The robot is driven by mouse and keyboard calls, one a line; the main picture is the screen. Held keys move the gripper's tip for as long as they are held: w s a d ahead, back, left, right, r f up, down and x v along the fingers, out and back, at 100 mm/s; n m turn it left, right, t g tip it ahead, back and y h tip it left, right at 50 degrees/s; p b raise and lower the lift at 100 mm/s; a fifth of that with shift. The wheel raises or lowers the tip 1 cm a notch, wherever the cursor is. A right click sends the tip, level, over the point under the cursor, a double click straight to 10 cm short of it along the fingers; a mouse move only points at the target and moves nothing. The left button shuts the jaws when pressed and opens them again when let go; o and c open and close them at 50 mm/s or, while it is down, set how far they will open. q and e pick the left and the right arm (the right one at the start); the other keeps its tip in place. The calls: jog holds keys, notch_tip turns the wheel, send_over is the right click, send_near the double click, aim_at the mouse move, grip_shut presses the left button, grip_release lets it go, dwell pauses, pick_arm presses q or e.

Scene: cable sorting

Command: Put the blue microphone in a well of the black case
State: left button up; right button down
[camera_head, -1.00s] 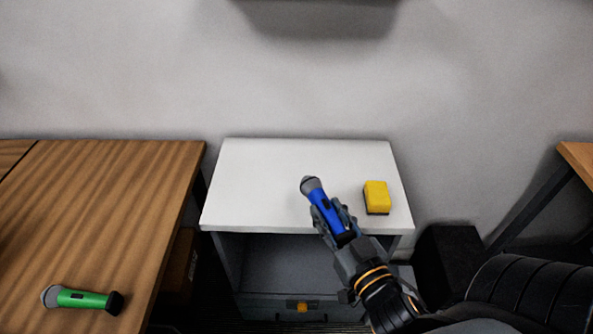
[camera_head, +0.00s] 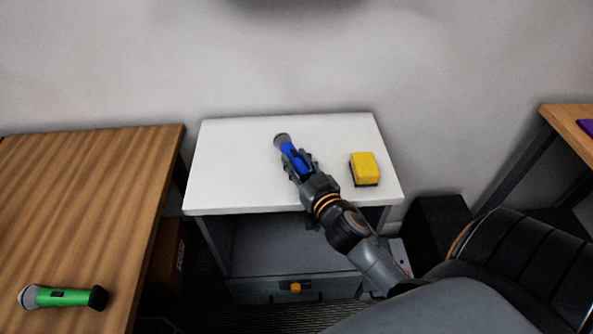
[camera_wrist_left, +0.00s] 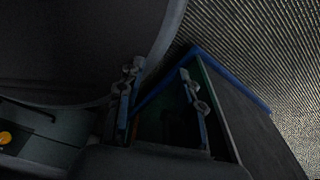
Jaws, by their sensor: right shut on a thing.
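The blue microphone (camera_head: 293,156), with a grey head, is in my right gripper (camera_head: 299,167) over the white cabinet top in the head view. The gripper is shut on its body, and the head points to the back left. I cannot tell whether the microphone touches the surface. My left gripper (camera_wrist_left: 160,75) shows in the left wrist view, its fingers apart with nothing seen between them. I cannot make out the black case with wells in either view.
A yellow sponge-like block (camera_head: 364,167) lies right of the microphone on the white cabinet (camera_head: 225,165). A green microphone (camera_head: 62,297) lies on the wooden table (camera_head: 95,190) at left. Another wooden table (camera_head: 566,122) stands at right. A blue-rimmed box (camera_wrist_left: 235,80) is near my left gripper.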

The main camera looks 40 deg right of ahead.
jog(key=f, duration=0.2)
jog(key=shift+w+f+b, duration=0.2)
jog(key=shift+f+b, duration=0.1)
jog(key=shift+f, duration=0.35)
pick_arm(q)
jog(key=shift+s+a+f, duration=0.25)
jog(key=shift+s+f, duration=0.2)
jog(key=shift+s, duration=0.35)
jog(key=shift+f, duration=0.1)
pick_arm(e)
jog(key=shift+f, duration=0.1)
jog(key=c, duration=1.4)
grip_release()
jog(key=shift+f, duration=0.15)
jog(key=o, duration=0.4)
